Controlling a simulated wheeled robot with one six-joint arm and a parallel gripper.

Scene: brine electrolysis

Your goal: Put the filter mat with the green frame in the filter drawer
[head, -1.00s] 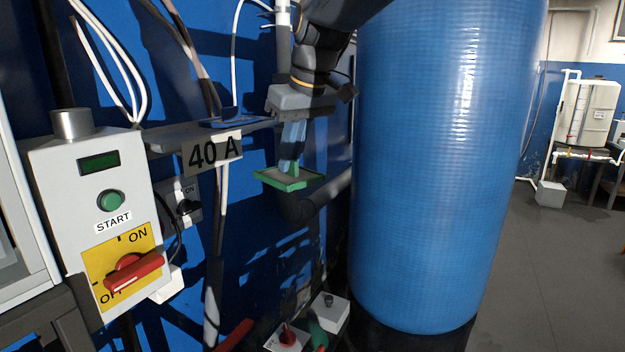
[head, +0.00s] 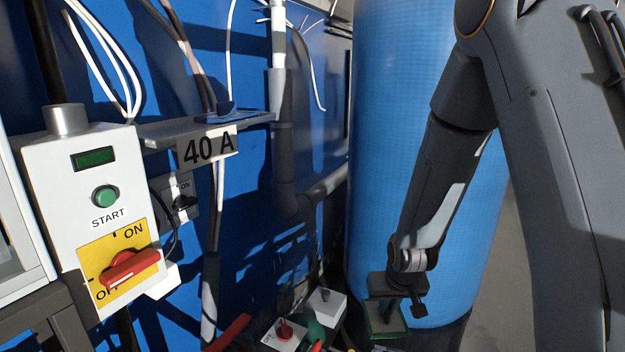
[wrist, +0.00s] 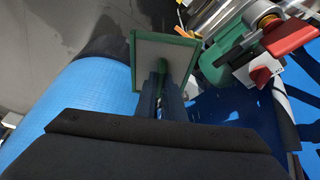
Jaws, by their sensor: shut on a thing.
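The filter mat with the green frame (head: 387,329) is in my gripper (head: 392,306), low in front of the blue tank at the lower middle of the head view. In the wrist view the mat (wrist: 165,52) shows a pale grey face inside its green frame. The two fingers of my gripper (wrist: 162,88) are shut on it, and the grip point itself is partly hidden. The mat hangs clear of other things as far as I can see. I cannot make out the filter drawer in either view.
A large blue tank (head: 400,150) stands behind my arm. A white switch box (head: 286,334) and a grey-white box (head: 326,303) sit low, left of the mat. A shelf marked 40 A (head: 207,148) and a START control box (head: 95,200) are at left.

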